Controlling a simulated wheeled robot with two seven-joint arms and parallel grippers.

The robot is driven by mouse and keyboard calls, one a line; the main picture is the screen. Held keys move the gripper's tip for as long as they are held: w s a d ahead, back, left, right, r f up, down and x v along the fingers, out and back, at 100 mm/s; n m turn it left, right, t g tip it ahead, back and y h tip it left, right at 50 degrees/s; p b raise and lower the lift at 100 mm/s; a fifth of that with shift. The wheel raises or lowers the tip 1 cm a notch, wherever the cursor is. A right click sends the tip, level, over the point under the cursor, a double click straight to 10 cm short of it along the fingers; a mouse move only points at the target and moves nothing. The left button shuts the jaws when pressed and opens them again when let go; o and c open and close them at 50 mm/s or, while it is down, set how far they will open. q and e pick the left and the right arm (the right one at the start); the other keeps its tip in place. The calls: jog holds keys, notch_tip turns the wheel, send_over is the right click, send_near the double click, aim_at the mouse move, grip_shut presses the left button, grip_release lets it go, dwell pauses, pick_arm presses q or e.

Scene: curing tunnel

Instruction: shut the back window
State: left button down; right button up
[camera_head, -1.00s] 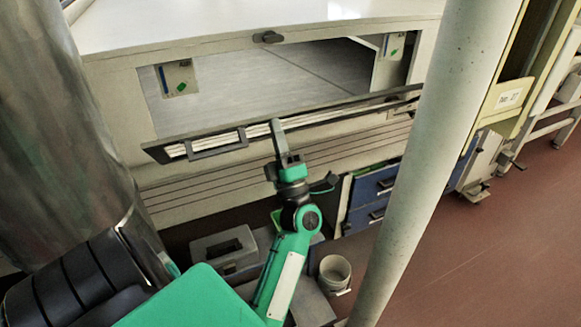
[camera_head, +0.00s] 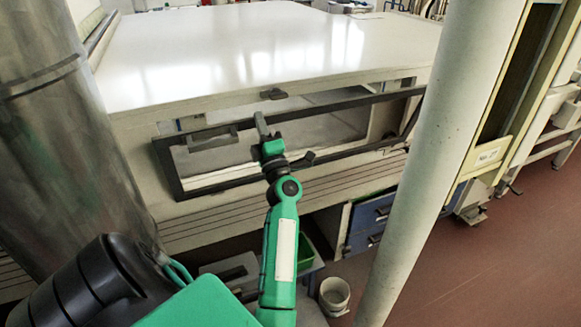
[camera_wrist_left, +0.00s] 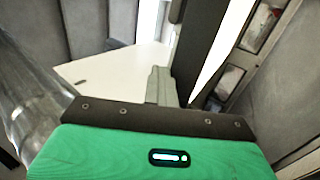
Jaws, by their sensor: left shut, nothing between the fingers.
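The back window (camera_head: 174,172) is a dark-framed clear flap on the pale tunnel housing. It is tilted outward and partly raised, with a gap between its top bar and the opening. A dark handle (camera_head: 212,138) sits at its upper left. My left gripper (camera_head: 261,122) is shut and empty at the window's top bar, left of its middle; whether it touches the bar is unclear. In the left wrist view the shut fingers (camera_wrist_left: 159,84) are beside a dark bar (camera_wrist_left: 196,45) of the frame. My right gripper is not in view.
A dark latch (camera_head: 273,94) sits on the housing edge above the opening. A pale post (camera_head: 440,140) stands at right, hiding part of the housing. A metal column (camera_head: 60,130) stands at left. Blue drawers (camera_head: 370,212) and a bucket (camera_head: 334,294) are below.

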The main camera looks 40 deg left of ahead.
pick_arm(q)
jog(key=shift+h, duration=0.5)
jog(key=a+p, duration=0.1)
jog(key=w+a+r+p, duration=0.1)
jog(key=a, duration=0.1)
jog(key=w+a+p, duration=0.1)
jog(key=a+p, duration=0.1)
jog(key=shift+w+a+r, duration=0.1)
jog(key=shift+a+r, duration=0.1)
jog(key=shift+a, duration=0.05)
jog(key=shift+w+a, duration=0.15)
jog(key=shift+a, duration=0.25)
jog(key=shift+a+f+g+p, duration=0.15)
jog(key=shift+a+g+p, duration=0.05)
jog(key=shift+g+p, duration=0.15)
jog(key=shift+w, duration=0.1)
jog(key=shift+d+f, duration=0.1)
